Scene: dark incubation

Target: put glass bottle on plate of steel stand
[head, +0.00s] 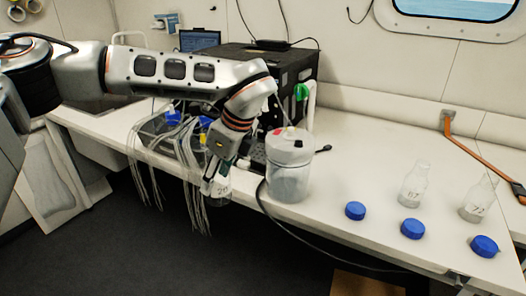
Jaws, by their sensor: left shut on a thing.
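My left gripper (214,186) points down at the front edge of the bench, left of a white lidded canister. It is shut on a clear glass bottle (220,194) with a dark number on it. The fingers hide part of this bottle, and its base shows against the dark floor. Two more clear glass bottles stand upright and uncapped on the right of the bench, one nearer the middle (412,187) and one farther right (478,203). I cannot make out a steel stand or its plate. My right gripper is not in view.
The white canister (290,168) stands close right of my left gripper. Blue caps (355,210) lie along the bench front. Thin tubes (190,170) hang over the edge, and a dark cable (285,228) runs below. A black box (285,68) stands behind.

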